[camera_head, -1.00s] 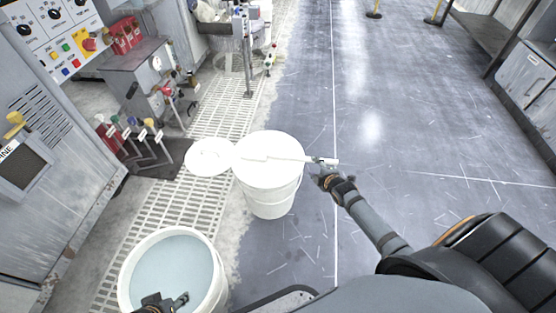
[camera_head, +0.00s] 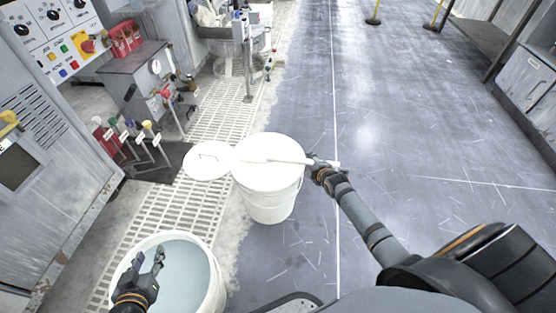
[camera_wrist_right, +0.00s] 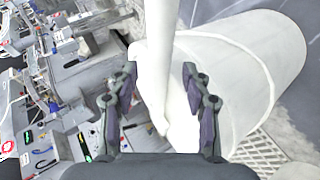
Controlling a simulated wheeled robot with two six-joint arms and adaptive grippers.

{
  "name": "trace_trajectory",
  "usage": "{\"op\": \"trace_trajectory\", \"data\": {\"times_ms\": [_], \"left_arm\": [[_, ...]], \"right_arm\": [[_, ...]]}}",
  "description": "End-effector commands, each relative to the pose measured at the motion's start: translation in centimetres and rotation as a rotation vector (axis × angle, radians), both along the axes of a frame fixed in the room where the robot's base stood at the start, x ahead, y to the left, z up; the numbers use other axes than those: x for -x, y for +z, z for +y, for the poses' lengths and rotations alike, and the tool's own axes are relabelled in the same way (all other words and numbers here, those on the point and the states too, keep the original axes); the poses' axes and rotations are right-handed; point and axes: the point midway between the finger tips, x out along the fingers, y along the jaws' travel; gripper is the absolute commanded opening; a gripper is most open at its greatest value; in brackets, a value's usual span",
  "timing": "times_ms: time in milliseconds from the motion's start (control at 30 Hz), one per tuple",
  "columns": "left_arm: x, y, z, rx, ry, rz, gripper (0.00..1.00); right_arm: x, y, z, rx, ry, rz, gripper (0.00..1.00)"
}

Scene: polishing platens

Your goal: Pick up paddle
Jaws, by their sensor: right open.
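The white paddle (camera_head: 288,160) lies across the top of a white bucket (camera_head: 270,207), its handle end sticking out to the right past the rim. My right gripper (camera_head: 318,164) is at that handle end. In the right wrist view the paddle (camera_wrist_right: 158,55) runs between the two open fingers of my right gripper (camera_wrist_right: 160,90), with gaps on both sides. My left gripper (camera_head: 150,260) has its fingers apart over a second bucket (camera_head: 218,290) of pale blue liquid, with nothing seen between them.
A white lid (camera_head: 207,161) sits left of the paddle's bucket. A grey machine cabinet (camera_head: 50,190) and coloured valve handles (camera_head: 135,134) stand at left. The dark floor (camera_head: 410,130) at right is clear.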

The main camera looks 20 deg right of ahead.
Motion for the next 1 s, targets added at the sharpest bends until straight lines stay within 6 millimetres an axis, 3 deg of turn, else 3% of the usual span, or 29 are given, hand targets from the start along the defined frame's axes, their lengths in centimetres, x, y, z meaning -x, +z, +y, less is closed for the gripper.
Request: {"op": "trace_trajectory", "data": {"times_ms": [233, 600, 1000], "left_arm": [[-0.15, 0.22, 0.02, -0.001, 0.001, -0.009, 0.4], [-0.12, 0.17, 0.01, 0.0, 0.0, -0.007, 0.4], [0.02, 0.04, -0.01, 0.0, 0.0, 0.004, 0.4]], "right_arm": [[-0.04, -0.02, 0.01, -0.001, -0.001, 0.0, 0.49], [-0.02, -0.02, 0.01, -0.001, -0.001, 0.0, 0.0], [-0.06, 0.15, 0.01, -0.001, 0.0, -0.001, 0.0]]}}
